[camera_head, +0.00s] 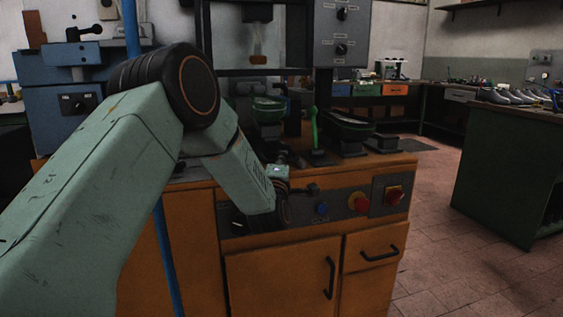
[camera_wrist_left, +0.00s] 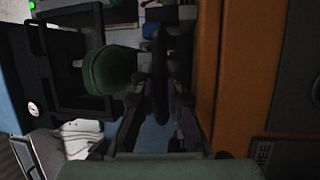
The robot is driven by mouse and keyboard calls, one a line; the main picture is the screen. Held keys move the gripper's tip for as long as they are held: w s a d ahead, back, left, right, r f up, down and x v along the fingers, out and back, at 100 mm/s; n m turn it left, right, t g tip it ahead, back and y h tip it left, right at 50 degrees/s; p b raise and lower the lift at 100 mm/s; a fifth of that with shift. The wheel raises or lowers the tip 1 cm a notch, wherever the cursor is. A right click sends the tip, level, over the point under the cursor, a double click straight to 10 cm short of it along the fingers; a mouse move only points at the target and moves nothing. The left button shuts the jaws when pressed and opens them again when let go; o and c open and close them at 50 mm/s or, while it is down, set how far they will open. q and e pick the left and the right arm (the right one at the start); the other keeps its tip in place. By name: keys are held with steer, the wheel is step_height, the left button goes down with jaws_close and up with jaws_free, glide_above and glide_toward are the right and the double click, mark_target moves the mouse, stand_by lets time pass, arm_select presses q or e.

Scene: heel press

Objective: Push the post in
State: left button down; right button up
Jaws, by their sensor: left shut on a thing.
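The heel press stands ahead in the head view, an orange cabinet (camera_head: 275,275) with dark tooling on top. Two green-lined, cup-like forms stand on dark posts there, the left form (camera_head: 268,104) and the right form (camera_head: 347,122). I cannot tell for sure which part is the task's post. In the left wrist view my left gripper (camera_wrist_left: 160,98) is shut on a dark upright bar (camera_wrist_left: 159,62). A green rounded part (camera_wrist_left: 112,71) is left of the bar. My right gripper is not in view.
The front panel carries a blue button (camera_head: 321,209), a red button on yellow (camera_head: 358,203) and a red switch (camera_head: 394,195). A grey control box (camera_head: 341,35) hangs above. A green workbench (camera_head: 505,165) stands at the right, with open floor (camera_head: 440,235) between.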

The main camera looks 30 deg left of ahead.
arm_select(q)
steer(key=shift+s+d, duration=0.1)
steer(key=c, duration=1.4)
jaws_free()
steer(key=shift+o, duration=0.2)
steer(key=shift+f, duration=0.1)
